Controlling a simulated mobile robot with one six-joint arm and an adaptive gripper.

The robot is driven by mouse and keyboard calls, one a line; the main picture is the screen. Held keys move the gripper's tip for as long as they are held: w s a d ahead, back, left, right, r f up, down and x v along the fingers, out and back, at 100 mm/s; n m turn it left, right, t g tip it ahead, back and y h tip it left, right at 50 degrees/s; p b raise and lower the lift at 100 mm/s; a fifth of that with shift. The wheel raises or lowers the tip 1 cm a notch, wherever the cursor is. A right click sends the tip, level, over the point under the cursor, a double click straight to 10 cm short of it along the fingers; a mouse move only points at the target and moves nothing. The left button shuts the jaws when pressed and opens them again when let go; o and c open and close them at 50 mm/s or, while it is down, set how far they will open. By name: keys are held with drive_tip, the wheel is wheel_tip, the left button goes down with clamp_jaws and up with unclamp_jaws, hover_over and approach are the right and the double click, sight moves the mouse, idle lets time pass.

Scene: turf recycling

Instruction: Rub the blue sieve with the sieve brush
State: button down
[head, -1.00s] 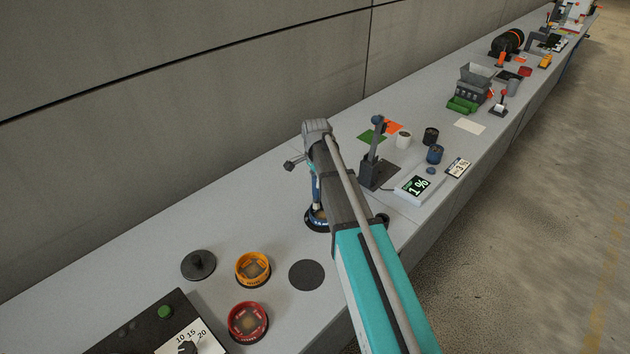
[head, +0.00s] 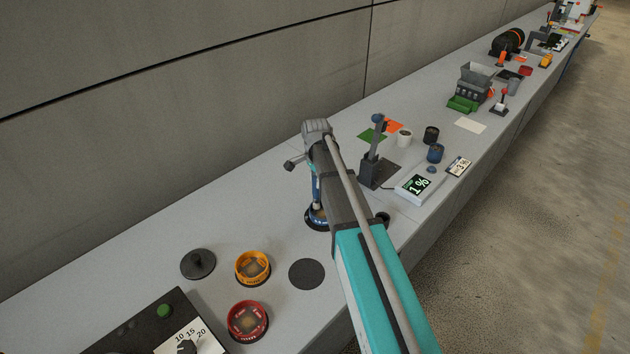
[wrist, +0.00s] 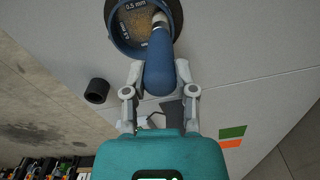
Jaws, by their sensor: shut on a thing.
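The blue sieve (wrist: 120,44), marked 0.5 mm, is at the top of the wrist view, with tan grains on its mesh. It also shows in the head view (head: 312,222), partly hidden by my arm. My gripper (wrist: 159,72) is shut on the blue handle of the sieve brush (wrist: 160,78). The brush's pale head is inside the sieve's rim, over the mesh. Whether the bristles touch the mesh is hard to tell. In the head view the brush is mostly hidden.
A yellow sieve (head: 252,267), a red sieve (head: 247,321), a black disc (head: 306,274) and a black lid (head: 198,264) lie nearer on the bench. A lever stand (head: 377,160) and a scale (head: 416,187) stand to the right. A black cup (wrist: 97,91) is beside my gripper.

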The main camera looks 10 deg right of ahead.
drive_tip(key=shift+f+b, duration=0.65)
drive_tip(key=shift+f, duration=0.05)
drive_tip(key=shift+s, duration=0.15)
idle(0.3)
drive_tip(key=s, duration=0.1)
drive_tip(key=s+d, duration=0.1)
drive_tip(key=shift+s+d+r, duration=0.15)
drive_tip(key=shift+s+d, duration=0.15)
idle(0.5)
drive_tip(key=s, duration=0.1)
drive_tip(key=s+d, duration=0.1)
drive_tip(key=shift+s+d, duration=0.3)
drive_tip(key=shift+s, duration=0.1)
drive_tip(key=shift+w, duration=0.15)
idle(0.6)
